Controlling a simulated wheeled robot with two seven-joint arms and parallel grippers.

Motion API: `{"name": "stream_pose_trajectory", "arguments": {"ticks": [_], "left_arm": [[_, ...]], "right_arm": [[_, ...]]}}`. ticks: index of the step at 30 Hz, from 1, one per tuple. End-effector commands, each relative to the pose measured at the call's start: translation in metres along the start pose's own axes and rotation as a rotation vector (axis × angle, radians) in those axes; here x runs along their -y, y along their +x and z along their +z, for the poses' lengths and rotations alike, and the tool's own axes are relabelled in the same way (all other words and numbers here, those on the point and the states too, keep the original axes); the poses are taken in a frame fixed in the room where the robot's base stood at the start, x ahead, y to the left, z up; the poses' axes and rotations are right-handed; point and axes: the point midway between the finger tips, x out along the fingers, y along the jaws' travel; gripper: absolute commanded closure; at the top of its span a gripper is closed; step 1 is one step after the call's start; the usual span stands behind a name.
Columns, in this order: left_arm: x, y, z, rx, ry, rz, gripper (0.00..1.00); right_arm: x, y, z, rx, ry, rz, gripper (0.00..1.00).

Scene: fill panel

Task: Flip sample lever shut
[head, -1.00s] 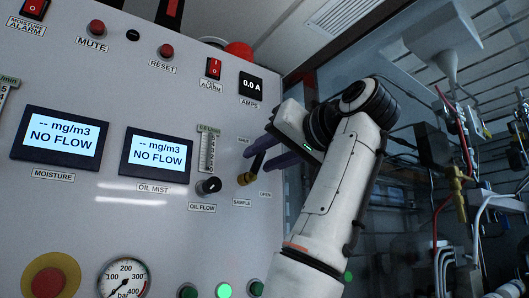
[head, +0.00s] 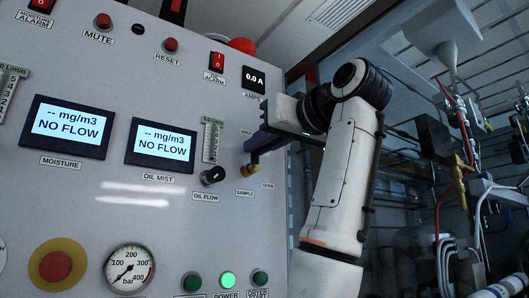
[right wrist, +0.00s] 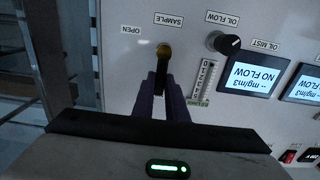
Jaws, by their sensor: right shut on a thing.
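The sample lever (head: 251,169) has a brass pivot and a dark handle, and sits on the panel above its SAMPLE label. In the head view it points up, toward the SHUT label (head: 246,132) and away from the OPEN label (head: 268,185). My right gripper (head: 256,150) comes from the right, its purple fingers shut on the lever's handle and hiding its end. In the right wrist view the panel is upside down; the lever (right wrist: 162,56) runs down between the fingertips of the right gripper (right wrist: 161,86). My left gripper is out of view.
The oil flow knob (head: 213,176) and flow gauge (head: 212,142) are just left of the lever. The oil mist display (head: 160,148) is further left. Pipes and cables (head: 465,170) fill the right side.

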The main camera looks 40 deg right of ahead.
Motion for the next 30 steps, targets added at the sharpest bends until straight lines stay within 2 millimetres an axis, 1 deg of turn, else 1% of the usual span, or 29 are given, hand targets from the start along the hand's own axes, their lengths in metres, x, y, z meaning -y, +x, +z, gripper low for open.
{"name": "stream_pose_trajectory", "arguments": {"ticks": [8,9,11,12,20,23,26,30], "left_arm": [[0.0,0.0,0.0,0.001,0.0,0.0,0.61],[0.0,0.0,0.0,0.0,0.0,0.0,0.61],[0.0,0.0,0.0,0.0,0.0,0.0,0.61],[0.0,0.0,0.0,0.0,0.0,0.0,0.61],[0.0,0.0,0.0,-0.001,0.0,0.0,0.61],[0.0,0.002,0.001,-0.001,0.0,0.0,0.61],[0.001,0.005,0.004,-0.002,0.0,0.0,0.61],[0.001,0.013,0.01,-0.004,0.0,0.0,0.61]], "right_arm": [[0.001,0.0,0.0,0.001,-0.016,-0.001,1.0],[0.001,0.0,0.0,0.001,-0.016,-0.001,0.86],[0.001,0.0,0.0,0.001,-0.015,-0.001,0.76],[0.001,0.0,0.0,0.001,-0.014,-0.001,0.69],[0.001,0.0,0.0,0.001,-0.013,-0.001,0.69],[0.001,-0.004,0.0,-0.001,-0.012,0.0,0.69],[0.0,-0.016,0.001,-0.003,-0.012,0.001,0.69],[0.0,-0.043,0.001,-0.005,-0.013,0.001,0.69]]}}
